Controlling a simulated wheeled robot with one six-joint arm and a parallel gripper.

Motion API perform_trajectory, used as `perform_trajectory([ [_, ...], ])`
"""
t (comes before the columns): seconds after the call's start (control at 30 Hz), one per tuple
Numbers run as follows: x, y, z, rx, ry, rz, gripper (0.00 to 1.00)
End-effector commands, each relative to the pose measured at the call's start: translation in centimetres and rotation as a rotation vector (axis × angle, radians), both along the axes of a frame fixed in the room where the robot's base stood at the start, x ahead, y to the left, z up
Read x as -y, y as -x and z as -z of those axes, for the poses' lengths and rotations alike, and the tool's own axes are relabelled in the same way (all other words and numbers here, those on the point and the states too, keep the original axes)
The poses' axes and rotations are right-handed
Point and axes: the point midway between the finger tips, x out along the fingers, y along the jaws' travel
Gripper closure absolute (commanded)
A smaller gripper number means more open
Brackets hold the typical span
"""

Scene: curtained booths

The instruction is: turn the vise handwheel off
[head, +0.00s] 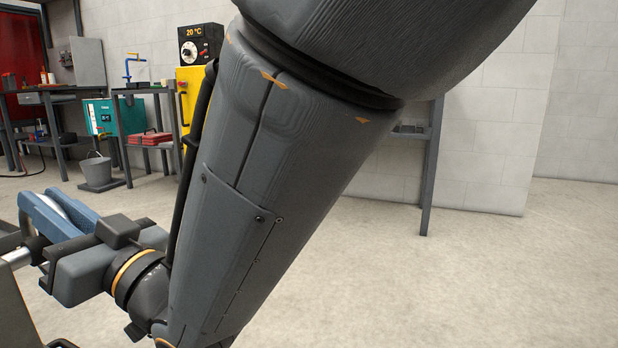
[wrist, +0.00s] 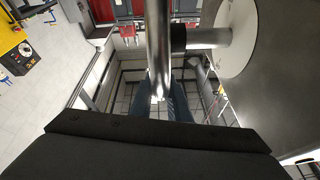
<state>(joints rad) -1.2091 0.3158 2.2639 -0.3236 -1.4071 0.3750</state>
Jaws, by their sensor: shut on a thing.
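My gripper (head: 48,205), with blue fingers, is at the lower left of the head view. It is shut on a shiny metal bar, which shows as a pale strip between the fingers. In the wrist view the bar, part of the vise handwheel (wrist: 158,45), runs from the top edge down to the dark fingers (wrist: 160,102). A short shaft joins it at right angles and leads to a pale round plate (wrist: 238,38) on a grey body. In the head view, a silver shaft (head: 16,257) shows at the left edge. Most of the vise is out of view.
My arm blocks the middle of the head view. A yellow cabinet (head: 187,95) with a 20 °C dial box, a teal machine (head: 115,115), a bucket (head: 97,170) and workbenches stand behind. The floor at right (head: 480,275) is clear.

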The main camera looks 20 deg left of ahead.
Motion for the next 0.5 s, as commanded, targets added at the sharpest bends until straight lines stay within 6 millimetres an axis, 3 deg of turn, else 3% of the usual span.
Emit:
perform_trajectory([
  [0.03, 0.03, -0.11, 0.94, -0.004, 0.019, 0.002, 1.00],
  [0.2, 0.07, -0.10, 0.94, -0.004, 0.020, 0.002, 1.00],
  [0.23, 0.07, -0.10, 0.94, -0.004, 0.020, 0.001, 0.83],
  [0.33, 0.07, -0.08, 0.77, -0.004, 0.017, 0.001, 0.66],
  [0.5, 0.05, -0.02, 0.46, -0.002, 0.010, -0.001, 0.66],
])
